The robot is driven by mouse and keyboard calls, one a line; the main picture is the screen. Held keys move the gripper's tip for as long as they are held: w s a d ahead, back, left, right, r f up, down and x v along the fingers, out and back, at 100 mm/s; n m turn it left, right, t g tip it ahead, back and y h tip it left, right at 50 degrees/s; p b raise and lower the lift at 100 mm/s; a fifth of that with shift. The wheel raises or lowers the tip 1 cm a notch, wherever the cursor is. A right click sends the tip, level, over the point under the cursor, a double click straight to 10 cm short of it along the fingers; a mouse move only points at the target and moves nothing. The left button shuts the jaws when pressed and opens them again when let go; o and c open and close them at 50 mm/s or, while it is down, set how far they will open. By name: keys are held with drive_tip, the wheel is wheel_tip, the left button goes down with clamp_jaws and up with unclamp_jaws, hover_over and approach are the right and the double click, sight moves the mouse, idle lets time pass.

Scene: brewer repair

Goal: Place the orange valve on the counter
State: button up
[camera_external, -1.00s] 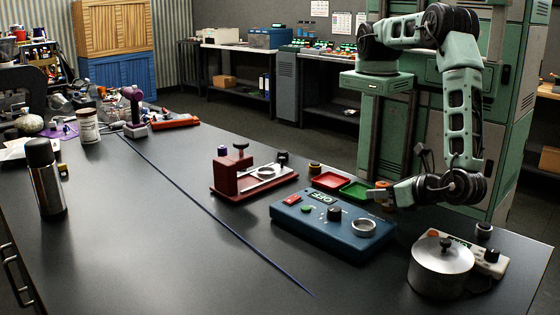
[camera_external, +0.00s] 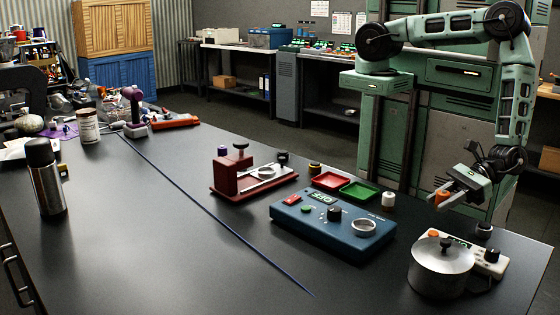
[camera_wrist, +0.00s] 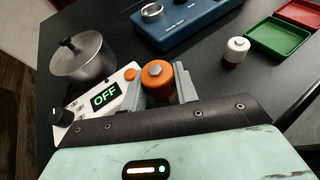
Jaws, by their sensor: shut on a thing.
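The orange valve (camera_external: 441,197) is held by my gripper (camera_external: 447,200), raised near the counter's far right edge. In the wrist view the valve (camera_wrist: 158,75) sits between the two grey fingers of my gripper (camera_wrist: 159,84), which are shut on its sides. The dark counter (camera_external: 170,240) runs across the external view and also shows in the wrist view (camera_wrist: 195,75). I cannot tell exactly how high the valve is above the counter.
A white valve (camera_external: 388,200) stands by the green tray (camera_external: 360,191) and red tray (camera_external: 330,180). The blue control panel (camera_external: 330,226) is in front of them. A metal pot (camera_external: 440,268) and white control box (camera_external: 490,259) showing OFF stand at the right end.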

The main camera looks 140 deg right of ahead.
sight(439, 228)
drive_tip(key=shift+f+b, duration=1.35)
drive_tip(key=shift+f, duration=1.25)
drive_tip(key=shift+f, duration=0.15)
drive_tip(key=o, duration=1.1)
drive_tip(key=shift+c, duration=0.2)
drive_tip(key=shift+s+a+r, duration=0.1)
drive_tip(key=shift+s+r, duration=0.05)
drive_tip(key=shift+r, duration=0.1)
drive_tip(key=shift+v, duration=2.55)
